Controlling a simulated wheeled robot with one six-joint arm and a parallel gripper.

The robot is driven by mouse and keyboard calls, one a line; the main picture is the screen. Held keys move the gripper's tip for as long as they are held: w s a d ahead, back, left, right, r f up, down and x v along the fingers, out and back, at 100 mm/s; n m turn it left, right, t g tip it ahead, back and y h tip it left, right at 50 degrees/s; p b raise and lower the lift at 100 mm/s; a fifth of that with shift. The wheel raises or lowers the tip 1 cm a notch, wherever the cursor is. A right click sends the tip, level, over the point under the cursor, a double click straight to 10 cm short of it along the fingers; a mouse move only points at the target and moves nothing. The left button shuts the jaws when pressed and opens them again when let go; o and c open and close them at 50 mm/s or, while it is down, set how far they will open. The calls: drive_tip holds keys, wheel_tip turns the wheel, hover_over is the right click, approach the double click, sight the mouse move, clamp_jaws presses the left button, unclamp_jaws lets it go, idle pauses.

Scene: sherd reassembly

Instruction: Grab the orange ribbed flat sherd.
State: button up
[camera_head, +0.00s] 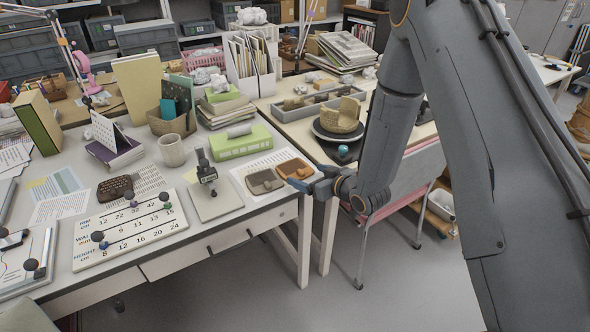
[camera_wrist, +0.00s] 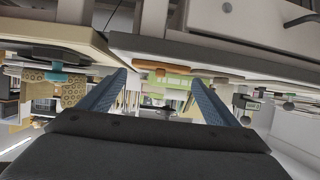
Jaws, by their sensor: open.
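Two flat sherds lie side by side on a white sheet at the right edge of the near desk. The right one, an orange-brown sherd (camera_head: 294,168), appears to be the orange ribbed one; its ribs are too small to make out. The other is a duller brown sherd (camera_head: 265,181). My gripper (camera_head: 303,184) has blue fingers and is open beside the orange sherd, at the desk's edge. In the upside-down wrist view, the orange sherd (camera_wrist: 165,68) shows edge-on beyond and between my open fingertips (camera_wrist: 160,79). I see nothing between the fingers.
A green box (camera_head: 240,142) stands behind the sherds. A small stand on a board (camera_head: 212,203) is to their left. A partly built pot (camera_head: 340,117) sits on the second table, behind my gripper. A gap with open floor (camera_head: 330,275) lies right of the desk.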

sight(294, 168)
drive_tip(key=shift+x, duration=1.4)
drive_tip(key=shift+c, duration=0.6)
drive_tip(key=shift+r, duration=0.1)
drive_tip(key=c, duration=0.7)
drive_tip(key=shift+o, duration=0.2)
